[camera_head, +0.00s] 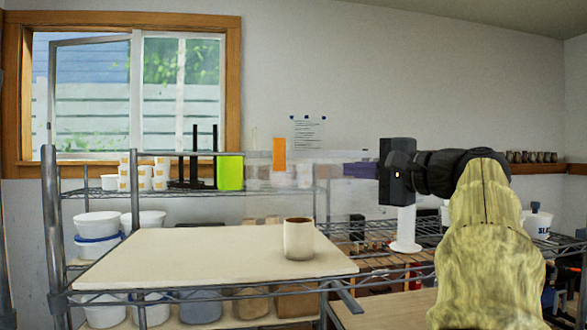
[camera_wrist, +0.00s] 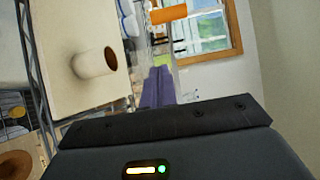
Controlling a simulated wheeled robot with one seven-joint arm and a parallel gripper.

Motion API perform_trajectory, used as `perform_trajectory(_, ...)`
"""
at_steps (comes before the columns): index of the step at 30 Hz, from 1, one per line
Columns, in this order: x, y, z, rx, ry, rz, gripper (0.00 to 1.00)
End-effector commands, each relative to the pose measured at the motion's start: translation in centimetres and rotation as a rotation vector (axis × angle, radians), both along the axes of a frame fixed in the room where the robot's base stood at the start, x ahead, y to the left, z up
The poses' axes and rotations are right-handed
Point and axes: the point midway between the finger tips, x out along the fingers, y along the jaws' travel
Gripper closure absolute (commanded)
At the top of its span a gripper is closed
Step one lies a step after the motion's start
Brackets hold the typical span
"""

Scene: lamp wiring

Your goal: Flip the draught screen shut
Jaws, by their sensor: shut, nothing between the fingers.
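The draught screen looks like a clear, faint panel (camera_head: 320,175) above the back of the pale tabletop, with an orange tab (camera_head: 279,154) at its upper edge. Its hinge and exact angle are hard to make out. The orange tab also shows at the top of the wrist view (camera_wrist: 168,14). My gripper (camera_head: 348,170) has purple fingers, shut and empty, pointing left at about the panel's right part. The fingers also show in the wrist view (camera_wrist: 158,85), apart from the orange tab. I cannot tell whether they touch the clear panel.
A cream mug (camera_head: 299,240) stands on the pale tabletop (camera_head: 180,255), in front of the panel. A bright green block (camera_head: 230,172) and a black two-post stand (camera_head: 197,165) are at the back left. White tubs (camera_head: 97,225) fill the left shelves. The tabletop's left part is clear.

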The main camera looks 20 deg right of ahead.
Motion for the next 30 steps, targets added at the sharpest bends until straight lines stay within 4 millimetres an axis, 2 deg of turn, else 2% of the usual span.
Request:
perform_trajectory(8, 0.0, -0.3, -0.1, 0.001, 0.001, -0.008, 1.00)
perform_trajectory(14, 1.4, 0.3, 0.0, 0.002, 0.003, -0.003, 1.00)
perform_trajectory(30, 9.9, 4.0, 0.2, 0.002, 0.004, 0.001, 1.00)
